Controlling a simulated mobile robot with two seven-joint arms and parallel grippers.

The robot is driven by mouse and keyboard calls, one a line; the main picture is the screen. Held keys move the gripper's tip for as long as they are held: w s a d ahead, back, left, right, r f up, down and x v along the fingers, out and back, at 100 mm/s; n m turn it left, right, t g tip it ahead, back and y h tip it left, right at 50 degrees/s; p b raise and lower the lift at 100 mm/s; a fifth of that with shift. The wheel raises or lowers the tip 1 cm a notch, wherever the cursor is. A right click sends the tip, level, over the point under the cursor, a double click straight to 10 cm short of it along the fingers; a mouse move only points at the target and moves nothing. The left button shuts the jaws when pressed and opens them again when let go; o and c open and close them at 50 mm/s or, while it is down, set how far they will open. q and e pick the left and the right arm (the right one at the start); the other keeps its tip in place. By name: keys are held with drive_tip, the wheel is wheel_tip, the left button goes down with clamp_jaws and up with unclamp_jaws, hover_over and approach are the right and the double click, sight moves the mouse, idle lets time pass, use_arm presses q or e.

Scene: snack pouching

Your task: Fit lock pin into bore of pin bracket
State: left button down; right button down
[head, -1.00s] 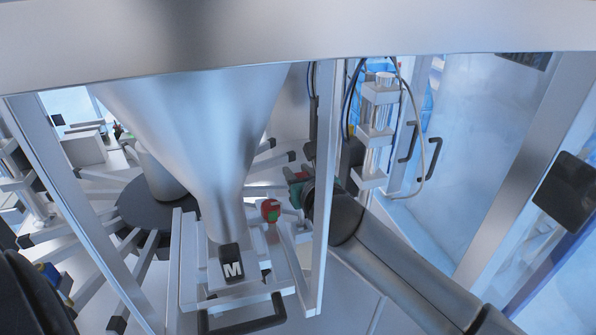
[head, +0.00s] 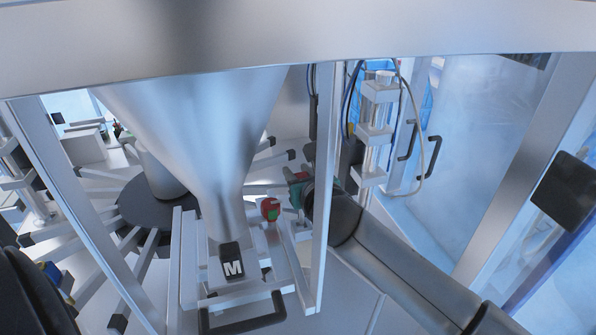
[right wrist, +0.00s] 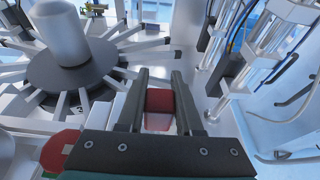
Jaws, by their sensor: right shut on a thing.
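My right gripper (right wrist: 160,98) is shut on a red piece, which I take to be the lock pin (right wrist: 159,101). The red piece sits between the two dark fingers in the right wrist view, with a pale part below it. In the head view my right gripper (head: 299,184) is small and partly hidden behind a frame post, just right of the hopper outlet. The pin's tip and its bore are hidden, and I cannot make out the pin bracket clearly. My left gripper is not in view; only dark arm parts show at the lower left.
A frame post (head: 323,190) is close to my right arm. A dark hub with radiating arms (right wrist: 68,77) lies left; vertical cylinders (right wrist: 285,35) stand right.

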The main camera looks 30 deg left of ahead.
wheel_tip(320, 180, down, 9)
drive_tip(key=b, duration=0.5)
drive_tip(key=shift+b, duration=0.35)
idle(2.3)
drive_tip(key=c, duration=0.5)
unclamp_jaws()
drive_tip(key=shift+f, duration=0.1)
drive_tip(key=shift+d, duration=0.1)
